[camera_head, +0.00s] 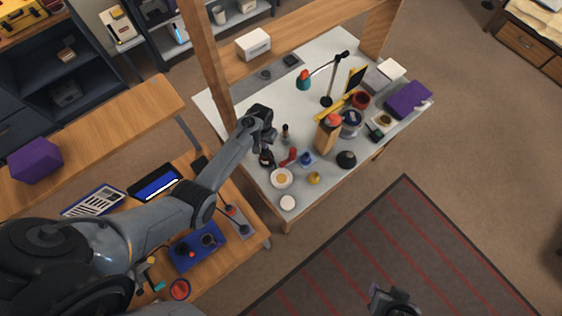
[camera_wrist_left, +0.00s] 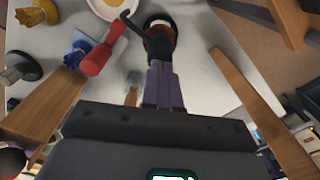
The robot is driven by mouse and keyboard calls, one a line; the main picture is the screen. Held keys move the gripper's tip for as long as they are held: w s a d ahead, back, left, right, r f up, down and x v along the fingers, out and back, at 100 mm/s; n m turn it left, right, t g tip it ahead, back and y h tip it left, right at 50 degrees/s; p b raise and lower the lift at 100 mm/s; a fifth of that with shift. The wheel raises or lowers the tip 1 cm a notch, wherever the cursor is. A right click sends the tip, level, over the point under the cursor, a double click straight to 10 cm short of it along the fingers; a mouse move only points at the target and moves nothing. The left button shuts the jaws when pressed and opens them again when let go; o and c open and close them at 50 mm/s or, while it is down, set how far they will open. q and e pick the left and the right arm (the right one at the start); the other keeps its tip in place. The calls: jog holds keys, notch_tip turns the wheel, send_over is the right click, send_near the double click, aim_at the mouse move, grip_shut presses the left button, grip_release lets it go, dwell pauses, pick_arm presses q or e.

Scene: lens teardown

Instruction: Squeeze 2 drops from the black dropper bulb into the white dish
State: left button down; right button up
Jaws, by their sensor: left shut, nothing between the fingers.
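A dark amber bottle with a black dropper bulb (camera_head: 267,160) stands near the left edge of the white-topped table. In the left wrist view the black bulb (camera_wrist_left: 157,47) lies just beyond my fingertips, with the amber glass behind it. My left gripper (camera_head: 265,147) is shut and empty close by the bulb; its fingers also show in the left wrist view (camera_wrist_left: 160,70). I cannot tell whether they touch the bulb. A white dish with yellow-orange contents (camera_head: 281,178) lies just in front of the bottle. My right gripper (camera_head: 393,302) is far off, over the rug; its jaws are unclear.
A red item (camera_head: 289,157), a blue item (camera_head: 306,159) and a yellow item (camera_head: 314,178) stand close around the bottle. A plain white round (camera_head: 288,202) lies near the front corner.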

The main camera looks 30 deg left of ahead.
pick_arm(q)
jog(key=shift+f, duration=0.15)
dwell(0.5)
jog(key=shift+f+b, duration=1)
jog(key=shift+f, duration=0.25)
jog(key=shift+r, duration=0.2)
jog(key=shift+r+p, duration=1.2)
jog(key=shift+p, duration=0.25)
jog(key=shift+r, duration=0.1)
notch_tip(320, 180, up, 6)
jog(key=p, duration=0.6)
